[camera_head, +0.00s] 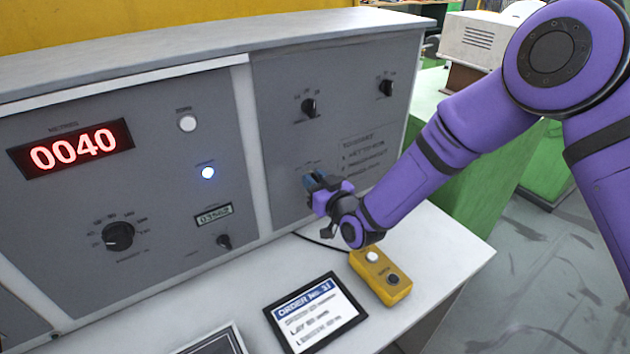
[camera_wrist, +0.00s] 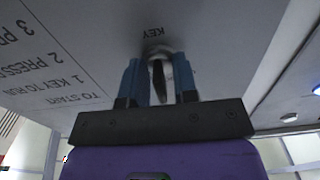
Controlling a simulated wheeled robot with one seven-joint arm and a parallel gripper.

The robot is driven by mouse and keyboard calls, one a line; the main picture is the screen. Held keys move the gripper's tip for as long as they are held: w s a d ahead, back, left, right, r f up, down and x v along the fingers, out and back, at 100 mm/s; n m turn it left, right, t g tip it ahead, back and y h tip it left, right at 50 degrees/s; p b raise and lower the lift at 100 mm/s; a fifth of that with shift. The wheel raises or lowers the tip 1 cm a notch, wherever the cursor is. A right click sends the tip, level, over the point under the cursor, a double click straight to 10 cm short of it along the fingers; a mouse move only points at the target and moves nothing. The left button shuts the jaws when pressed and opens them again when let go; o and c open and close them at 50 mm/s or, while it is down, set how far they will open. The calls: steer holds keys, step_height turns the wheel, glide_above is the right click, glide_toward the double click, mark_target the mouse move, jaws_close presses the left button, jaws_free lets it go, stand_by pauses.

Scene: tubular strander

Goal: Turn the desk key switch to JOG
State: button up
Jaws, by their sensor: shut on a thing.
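The key switch (camera_wrist: 159,78) is on the grey panel under the label "KEY" in the wrist view, which shows the panel upside down. My gripper (camera_wrist: 160,82) has its two blue fingers on either side of the key and is shut on it. In the head view my gripper (camera_head: 314,182) reaches the right-hand panel low down, and it hides the key there. I cannot read the switch's position marks, so I cannot tell which position the key is in.
Two black knobs (camera_head: 310,107) (camera_head: 386,88) sit higher on the same panel. A yellow button box (camera_head: 380,277) and a framed order card (camera_head: 316,313) lie on the white desk below. A red display (camera_head: 72,149) reads 0040, and a round lamp (camera_head: 208,172) glows blue-white.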

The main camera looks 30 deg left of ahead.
stand_by(0.3)
steer(key=o, duration=0.6)
steer(key=shift+d, duration=0.1)
steer(key=v, duration=1)
steer(key=shift+s+d, duration=0.15)
steer(key=shift+d, duration=0.15)
